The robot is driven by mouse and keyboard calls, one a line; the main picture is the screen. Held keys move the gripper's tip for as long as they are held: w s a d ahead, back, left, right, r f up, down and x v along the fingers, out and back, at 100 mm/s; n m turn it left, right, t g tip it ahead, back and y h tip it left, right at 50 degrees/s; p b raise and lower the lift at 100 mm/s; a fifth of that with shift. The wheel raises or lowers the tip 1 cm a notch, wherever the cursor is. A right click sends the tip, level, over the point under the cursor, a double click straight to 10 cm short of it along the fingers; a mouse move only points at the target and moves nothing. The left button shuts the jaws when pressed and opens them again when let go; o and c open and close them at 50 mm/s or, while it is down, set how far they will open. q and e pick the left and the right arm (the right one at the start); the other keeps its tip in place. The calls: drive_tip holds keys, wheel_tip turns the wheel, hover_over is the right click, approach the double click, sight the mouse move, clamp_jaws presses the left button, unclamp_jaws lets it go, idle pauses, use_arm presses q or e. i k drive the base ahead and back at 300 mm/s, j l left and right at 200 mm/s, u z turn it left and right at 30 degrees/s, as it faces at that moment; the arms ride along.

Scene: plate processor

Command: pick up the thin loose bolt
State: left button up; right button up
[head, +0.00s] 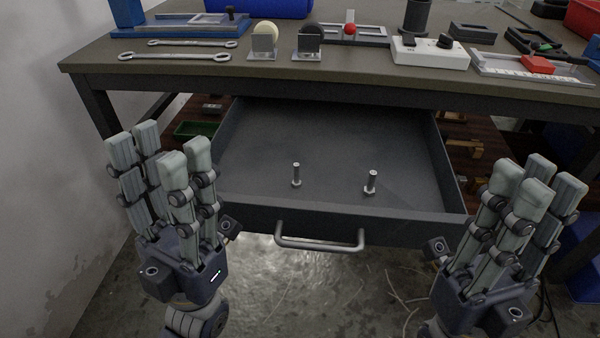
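Two grey bolts stand upright in the open drawer (330,130) below the bench. The left bolt (296,175) looks thinner and has a small foot. The right bolt (371,183) looks a little thicker. My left gripper (160,158) is open and empty, with its fingers pointing up, to the left of the drawer front. My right gripper (530,190) is open and empty, to the right of the drawer. Both grippers are apart from the bolts.
The drawer's front wall and its handle (319,243) lie between the grippers. The bench top (140,72) above holds two wrenches (175,56), a white box (430,52) and several other tools. The drawer floor around the bolts is clear.

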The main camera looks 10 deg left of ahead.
sight(296, 182)
drive_tip(key=i+l+u, duration=0.1)
drive_tip(key=l+u, duration=0.35)
drive_tip(key=l, duration=0.3)
drive_tip(key=l+u, duration=0.4)
drive_tip(key=l, duration=0.3)
drive_tip(key=l+u, duration=0.35)
drive_tip(key=l, duration=0.15)
drive_tip(key=l+u, duration=0.35)
drive_tip(key=l, duration=0.15)
drive_tip(key=k+l+u, duration=0.15)
drive_tip(key=l+u, duration=0.15)
drive_tip(key=l, duration=0.15)
